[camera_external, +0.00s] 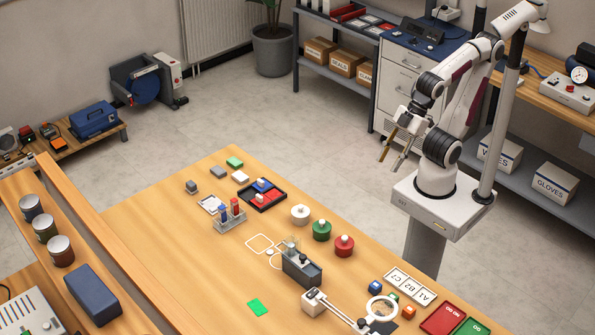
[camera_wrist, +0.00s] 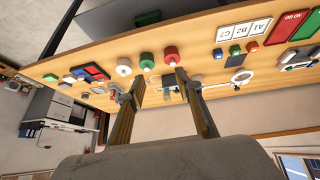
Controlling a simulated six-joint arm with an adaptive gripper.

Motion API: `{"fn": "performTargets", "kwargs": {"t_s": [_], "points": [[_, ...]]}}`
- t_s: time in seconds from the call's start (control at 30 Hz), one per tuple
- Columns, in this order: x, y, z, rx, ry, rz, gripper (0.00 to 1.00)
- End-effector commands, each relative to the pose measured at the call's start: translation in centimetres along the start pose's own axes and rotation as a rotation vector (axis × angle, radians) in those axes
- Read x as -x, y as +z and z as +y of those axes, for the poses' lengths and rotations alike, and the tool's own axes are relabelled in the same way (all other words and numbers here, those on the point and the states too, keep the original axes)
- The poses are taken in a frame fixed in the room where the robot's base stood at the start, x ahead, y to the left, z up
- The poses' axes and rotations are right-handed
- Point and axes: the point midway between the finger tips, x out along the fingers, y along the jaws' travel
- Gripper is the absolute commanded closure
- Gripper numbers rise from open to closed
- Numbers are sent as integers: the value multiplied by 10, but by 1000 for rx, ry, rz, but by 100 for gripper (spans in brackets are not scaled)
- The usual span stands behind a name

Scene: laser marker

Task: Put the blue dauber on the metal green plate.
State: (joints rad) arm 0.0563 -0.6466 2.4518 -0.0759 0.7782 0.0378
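A flat bright green plate (camera_external: 258,307) lies alone on the wooden table, toward the near side. I cannot tell from its look whether it is metal. My gripper (camera_external: 392,151) is raised at the right, well away from the dauber and the plate. Its two fingers are apart with nothing between them, and the wrist view also shows the open gripper (camera_wrist: 158,86). In the wrist view the fingers cover part of the table, and I cannot clearly make out the dauber.
White (camera_external: 300,214), green (camera_external: 321,230) and red (camera_external: 344,245) pots stand near the table's far edge. A dark device (camera_external: 301,270) stands between the rack and a magnifier (camera_external: 381,307). A green block (camera_external: 234,162) lies farther back. The table around the green plate is clear.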

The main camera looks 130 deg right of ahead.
Motion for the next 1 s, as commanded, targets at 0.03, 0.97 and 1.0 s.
{"fn": "performTargets", "kwargs": {"t_s": [0.03,0.97,1.0], "points": [[-5,-11,8,-9,20,10,65],[-104,-199,154,-28,254,312,65],[-109,-204,160,-25,256,323,65]]}}
